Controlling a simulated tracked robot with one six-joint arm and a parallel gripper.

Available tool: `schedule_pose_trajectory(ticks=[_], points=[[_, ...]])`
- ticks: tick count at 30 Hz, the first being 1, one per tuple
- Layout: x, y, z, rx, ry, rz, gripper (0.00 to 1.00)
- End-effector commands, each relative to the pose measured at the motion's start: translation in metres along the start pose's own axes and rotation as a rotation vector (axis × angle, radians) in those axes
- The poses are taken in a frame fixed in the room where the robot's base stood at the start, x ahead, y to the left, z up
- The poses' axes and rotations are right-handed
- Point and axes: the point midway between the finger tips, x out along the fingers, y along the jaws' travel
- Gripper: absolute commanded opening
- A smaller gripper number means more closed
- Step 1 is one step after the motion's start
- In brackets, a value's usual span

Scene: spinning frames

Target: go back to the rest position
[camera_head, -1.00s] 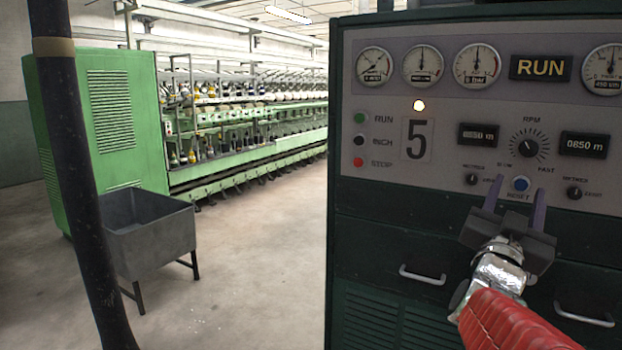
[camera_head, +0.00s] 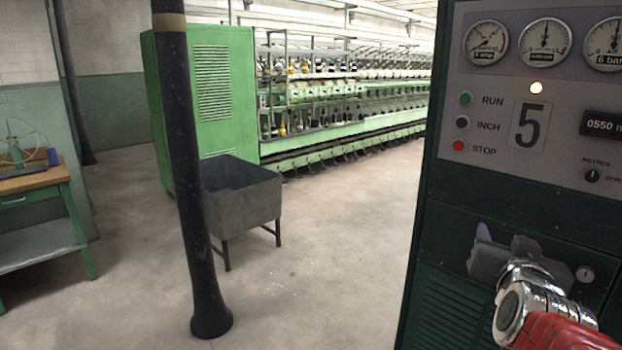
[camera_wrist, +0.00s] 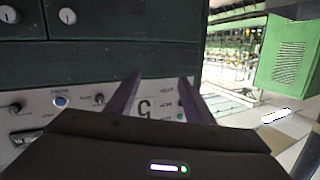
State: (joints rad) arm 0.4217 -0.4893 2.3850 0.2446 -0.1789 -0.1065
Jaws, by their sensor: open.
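My gripper (camera_head: 490,245) is in front of the dark green control cabinet (camera_head: 455,185), below the panel's left part, in the head view. In the wrist view its two fingers stand apart, with nothing between the tips (camera_wrist: 163,78). The panel (camera_head: 490,82) carries gauges, a lit lamp, the number 5 and the RUN, INCH and STOP buttons. The wrist view shows the panel upside down, with a blue button (camera_wrist: 61,101) to the left of the fingers. The panel's right part is outside the head view.
A dark pillar (camera_head: 190,180) stands in front of a grey bin on legs (camera_head: 245,205). A green spinning frame (camera_head: 215,95) runs behind. A workbench (camera_head: 35,182) is at the far left. The concrete floor between pillar and cabinet (camera_head: 330,260) is clear.

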Motion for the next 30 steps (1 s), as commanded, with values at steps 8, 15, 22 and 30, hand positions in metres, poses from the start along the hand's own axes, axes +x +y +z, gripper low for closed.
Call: schedule_pose_trajectory(ticks=[8, 15, 22, 30], points=[[-0.046, -0.067, 0.081, -0.085, -0.307, -0.17, 0.48], [-0.106, -0.096, 0.146, -0.191, -0.566, -0.271, 0.48], [-0.172, -0.097, 0.198, -0.315, -0.801, -0.327, 0.48], [-0.211, -0.087, 0.224, -0.396, -0.937, -0.336, 0.48]])
